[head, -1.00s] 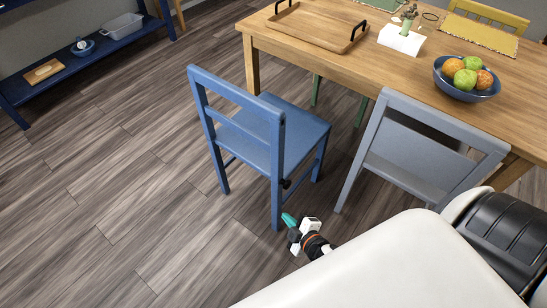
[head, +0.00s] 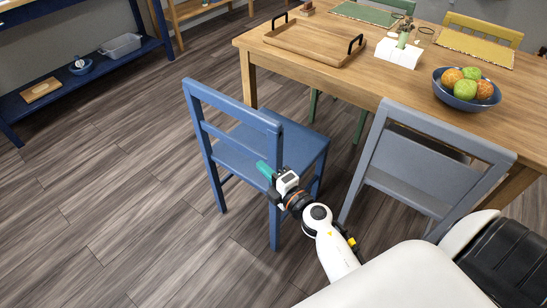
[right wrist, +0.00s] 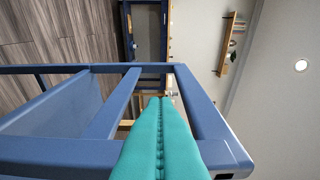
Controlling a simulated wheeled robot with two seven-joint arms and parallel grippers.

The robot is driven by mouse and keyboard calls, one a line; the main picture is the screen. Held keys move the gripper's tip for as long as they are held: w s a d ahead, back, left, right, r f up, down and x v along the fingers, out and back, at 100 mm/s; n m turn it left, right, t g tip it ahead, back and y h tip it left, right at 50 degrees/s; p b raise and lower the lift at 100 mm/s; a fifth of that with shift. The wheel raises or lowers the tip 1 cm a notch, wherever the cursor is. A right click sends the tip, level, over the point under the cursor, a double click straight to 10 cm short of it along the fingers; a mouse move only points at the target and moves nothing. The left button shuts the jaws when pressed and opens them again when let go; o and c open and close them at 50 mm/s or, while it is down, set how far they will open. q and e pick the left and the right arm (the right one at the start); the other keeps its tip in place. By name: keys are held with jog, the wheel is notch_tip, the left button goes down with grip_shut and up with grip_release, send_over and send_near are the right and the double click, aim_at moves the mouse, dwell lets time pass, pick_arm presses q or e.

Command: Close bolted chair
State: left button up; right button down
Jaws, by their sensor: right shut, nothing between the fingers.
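The blue chair (head: 228,143) stands on the wood floor, its back toward me and its seat facing the table (head: 420,85). It is apart from the table's near long edge at the left. My right gripper (head: 264,168), with teal fingertips, is shut and empty at the right part of the chair's back, overlapping it in the head view. Whether it touches cannot be told. In the right wrist view the shut teal fingers (right wrist: 160,135) point along the blue chair back (right wrist: 100,69), whose slats run beside them. My left gripper is not in view.
A grey chair (head: 425,165) stands at the table, right of my right arm. A wooden tray (head: 306,44) and a fruit bowl (head: 466,99) are on the table. A blue shelf (head: 75,88) stands at the far left. The floor left of the blue chair is clear.

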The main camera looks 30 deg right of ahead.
aim_at(274, 159)
jog(key=w+d, duration=0.1)
jog(key=d, duration=0.2)
jog(key=shift+w+b, duration=0.35)
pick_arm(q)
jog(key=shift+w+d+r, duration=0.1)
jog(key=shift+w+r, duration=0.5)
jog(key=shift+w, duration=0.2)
pick_arm(e)
jog(key=shift+w+d, duration=0.15)
jog(key=shift+d, duration=0.15)
